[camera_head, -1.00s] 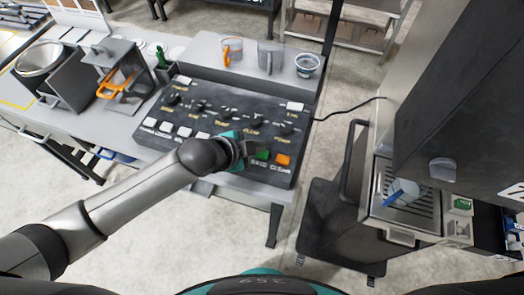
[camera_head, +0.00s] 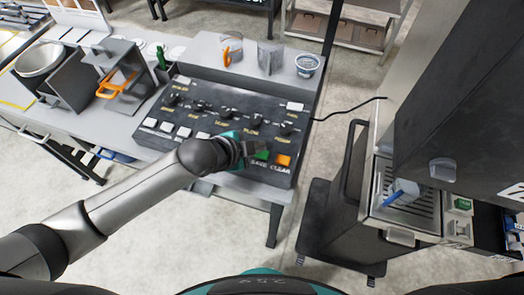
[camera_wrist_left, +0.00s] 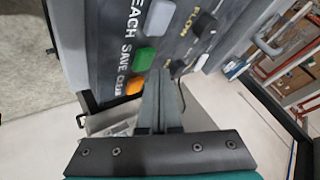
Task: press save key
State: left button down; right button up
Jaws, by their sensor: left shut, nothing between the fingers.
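The green save key (camera_head: 262,155) is near the front right of a dark control panel (camera_head: 215,97), left of the orange clear key (camera_head: 283,160). My left gripper (camera_head: 256,149) is over the panel beside the green key and partly covers that area. In the left wrist view my left fingers (camera_wrist_left: 160,73) are shut together and empty. There the green key (camera_wrist_left: 145,59) shows just left of the fingertips, with the orange key (camera_wrist_left: 134,86) below it. I cannot tell whether the fingers touch a key. My right gripper is not in view.
White keys (camera_head: 167,127) and black knobs (camera_head: 227,114) cover the rest of the panel. Cups (camera_head: 270,57) stand on a ledge behind it. A dark machine (camera_head: 440,130) stands at the right. An orange-handled device (camera_head: 118,82) is at the left.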

aim_at(258, 156)
pick_arm(q)
jog(key=shift+f, duration=0.15)
dwell(0.3)
jog(key=shift+f, duration=0.3)
jog(key=shift+f+b, duration=0.3)
jog(key=shift+f, duration=0.2)
dwell(0.7)
jog(key=shift+r+p, duration=0.95)
jog(key=shift+p, duration=0.1)
notch_tip(258, 156, up, 5)
jog(key=p, duration=0.5)
jog(key=shift+p, duration=0.3)
